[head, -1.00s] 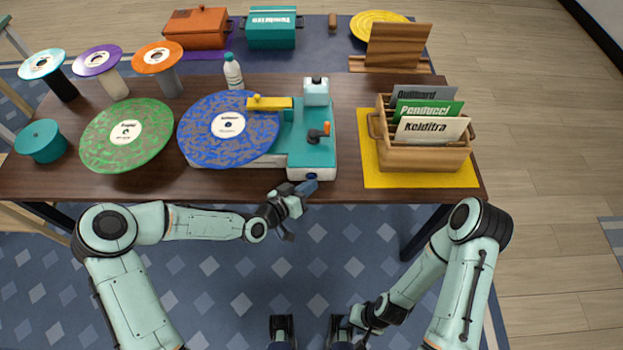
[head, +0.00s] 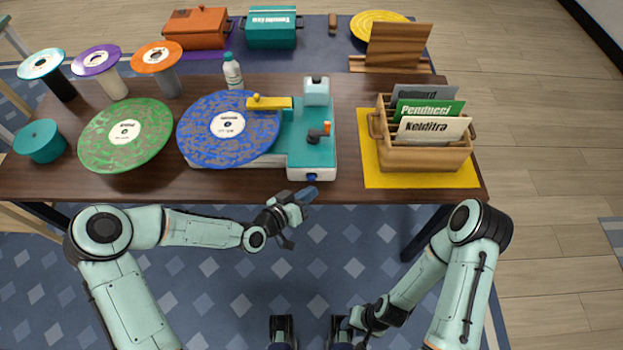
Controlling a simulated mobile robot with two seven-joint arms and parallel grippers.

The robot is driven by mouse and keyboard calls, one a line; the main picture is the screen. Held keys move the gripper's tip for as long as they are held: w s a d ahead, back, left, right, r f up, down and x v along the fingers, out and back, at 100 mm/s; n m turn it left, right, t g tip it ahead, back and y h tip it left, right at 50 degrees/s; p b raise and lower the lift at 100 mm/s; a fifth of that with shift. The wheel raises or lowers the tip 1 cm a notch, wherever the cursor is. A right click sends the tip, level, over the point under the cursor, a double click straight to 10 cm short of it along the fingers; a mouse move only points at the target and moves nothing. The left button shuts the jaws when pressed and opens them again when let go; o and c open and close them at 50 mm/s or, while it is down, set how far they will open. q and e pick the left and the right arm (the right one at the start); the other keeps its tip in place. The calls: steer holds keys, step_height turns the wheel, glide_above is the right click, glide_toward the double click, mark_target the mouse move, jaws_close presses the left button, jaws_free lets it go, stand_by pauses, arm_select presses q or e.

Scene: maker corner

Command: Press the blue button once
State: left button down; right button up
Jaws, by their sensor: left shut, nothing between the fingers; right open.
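The blue button (head: 311,177) is on the front face of a teal and white turntable machine (head: 307,150), near the front edge of the table. A blue speckled record (head: 205,148) lies on the machine. My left gripper (head: 311,192) is shut and empty, in front of the table edge and just below the button in the picture. A small gap shows between its fingertips and the button. My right gripper (head: 310,322) is open and empty, low at the bottom of the view over the floor.
A wooden crate of record sleeves (head: 425,160) stands on a yellow mat (head: 371,180) to the right. A white bottle (head: 233,74) stands behind the blue record. A green record (head: 100,148) is at the left. The table strip between machine and mat is clear.

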arm_select(q)
steer(key=shift+s+b, duration=0.5)
steer(key=shift+s, duration=1.9)
arm_select(e)
steer(key=shift+s+f, duration=0.2)
steer(key=shift+f, duration=0.35)
arm_select(q)
steer(key=s+a+f+n+g+y+p, duration=0.3)
steer(key=s+a+f+g, duration=0.2)
steer(key=s+f, duration=0.4)
steer(key=s+a+f+n+g+y+p, duration=0.3)
steer(key=s+a+f+g, duration=0.3)
steer(key=s, duration=0.9)
step_height(320, 180, down, 3)
steer(key=shift+a+f+n+g, duration=0.2)
steer(key=shift+n+g, duration=0.1)
steer(key=shift+n, duration=0.3)
arm_select(e)
step_height(320, 180, up, 6)
steer(key=w, duration=0.2)
steer(key=shift+w+r, duration=0.25)
steer(key=shift+w, duration=0.05)
